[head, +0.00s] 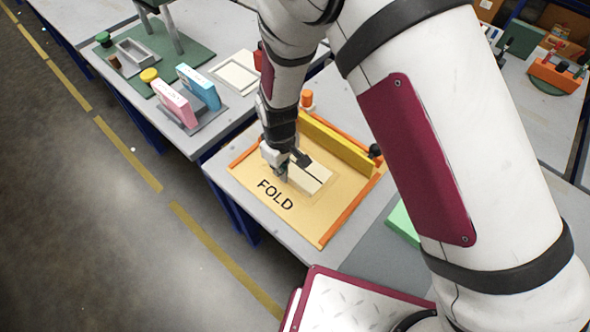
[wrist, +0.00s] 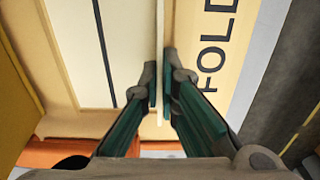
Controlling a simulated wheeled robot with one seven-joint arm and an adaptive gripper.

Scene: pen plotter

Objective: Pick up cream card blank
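The cream card blank (head: 311,180) lies on the tan board marked FOLD (head: 262,206), with a dark line along its middle. In the wrist view the card blank (wrist: 82,50) fills the left side. My gripper (head: 284,176) points down at the card's edge on the side of the word FOLD. In the wrist view my gripper's fingers (wrist: 161,92) are close together, one on each side of a thin upright cream edge, and look closed on it. The fingers hide part of that edge. I see no gap under the card.
A yellow bar (head: 338,147) runs along the back of the board, and orange rails (head: 352,214) line its sides. An orange knob (head: 307,98) stands behind. Pink (head: 178,106) and blue (head: 199,88) boxes stand on the neighbouring table. My arm hides much of the right side.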

